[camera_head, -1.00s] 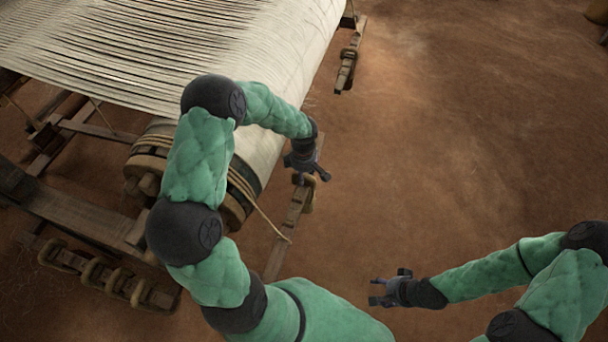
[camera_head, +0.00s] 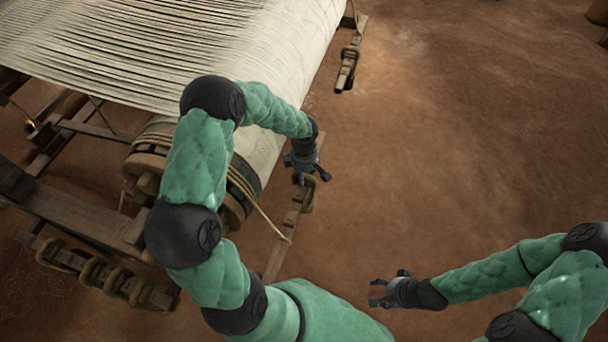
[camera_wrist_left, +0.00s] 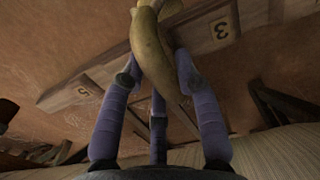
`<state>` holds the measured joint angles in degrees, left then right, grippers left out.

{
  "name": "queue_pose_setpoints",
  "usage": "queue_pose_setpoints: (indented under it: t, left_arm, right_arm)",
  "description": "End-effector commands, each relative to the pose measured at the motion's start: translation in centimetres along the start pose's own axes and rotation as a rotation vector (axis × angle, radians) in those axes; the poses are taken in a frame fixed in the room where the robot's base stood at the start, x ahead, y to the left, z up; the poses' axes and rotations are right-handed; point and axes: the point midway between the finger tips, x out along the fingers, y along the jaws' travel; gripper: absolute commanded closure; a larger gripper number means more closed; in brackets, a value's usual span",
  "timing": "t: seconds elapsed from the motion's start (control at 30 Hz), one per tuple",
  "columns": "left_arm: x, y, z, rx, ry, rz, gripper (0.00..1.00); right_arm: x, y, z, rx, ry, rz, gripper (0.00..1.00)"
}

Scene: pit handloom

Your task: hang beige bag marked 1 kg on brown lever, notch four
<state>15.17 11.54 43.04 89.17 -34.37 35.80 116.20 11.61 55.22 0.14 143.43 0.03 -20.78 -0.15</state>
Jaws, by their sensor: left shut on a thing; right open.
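My left gripper (camera_head: 308,178) is over the outer part of the brown lever (camera_head: 280,247), beside the cloth roll. In the left wrist view its purple fingers (camera_wrist_left: 160,85) are shut on a yellowish-beige, curved, padded piece, which looks like part of the beige bag (camera_wrist_left: 150,45). No 1 kg mark shows. Behind it the brown lever (camera_wrist_left: 115,70) carries the numbers 3 and 5; the stretch between them is partly covered by the bag and fingers. I cannot tell whether the bag rests on the lever. My right gripper (camera_head: 376,292) is open and empty, over bare floor.
The loom's cloth roll (camera_head: 255,150) and pale warp (camera_head: 200,45) lie left of the lever. A cord (camera_head: 268,221) runs down to the lever. The earth floor (camera_head: 470,150) at right is clear.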

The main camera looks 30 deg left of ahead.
Motion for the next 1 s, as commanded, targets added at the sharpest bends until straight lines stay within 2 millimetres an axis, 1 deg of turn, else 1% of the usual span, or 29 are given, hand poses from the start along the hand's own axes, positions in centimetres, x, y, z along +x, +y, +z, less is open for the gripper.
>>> queue_pose_setpoints:
  t: [0.17, 0.2, 0.27, 0.3, 0.57, 0.67, 0.77, 0.87, 1.0]
  left_arm:
    - [0.1, 0.0, 0.0, 0.000, -0.001, 0.002, 1.00]
    - [0.1, 0.0, 0.0, 0.001, -0.001, 0.001, 0.60]
    - [0.1, 0.0, 0.0, 0.001, -0.001, 0.001, 0.43]
    - [0.1, 0.0, 0.0, 0.001, -0.001, 0.000, 0.40]
    - [0.2, -0.2, 0.1, 0.002, -0.001, -0.005, 0.40]
    - [-0.1, -0.1, 0.0, 0.001, 0.000, -0.003, 0.40]
    - [-1.0, -0.1, 0.0, 0.000, 0.000, -0.001, 0.40]
    - [-2.7, 0.1, 0.0, 0.001, 0.000, 0.003, 0.40]
    - [-5.6, 0.1, 0.0, 0.001, 0.000, 0.004, 0.40]
  right_arm:
    - [0.0, 0.0, 0.0, 0.000, 0.000, 0.000, 0.40]
    - [0.0, 0.0, 0.0, 0.000, 0.000, 0.000, 0.40]
    - [0.0, 0.0, 0.0, 0.000, 0.000, 0.000, 0.40]
    - [0.0, 0.0, 0.0, 0.000, 0.000, 0.000, 0.40]
    - [0.0, 0.0, 0.0, 0.000, 0.000, 0.000, 0.40]
    - [0.0, 0.0, 0.0, 0.000, 0.000, 0.000, 0.40]
    - [0.0, 0.0, 0.0, 0.000, 0.000, 0.000, 0.40]
    - [0.0, 0.0, 0.0, 0.000, 0.000, 0.000, 0.40]
    - [0.0, 0.0, 0.0, 0.000, 0.000, 0.000, 0.40]
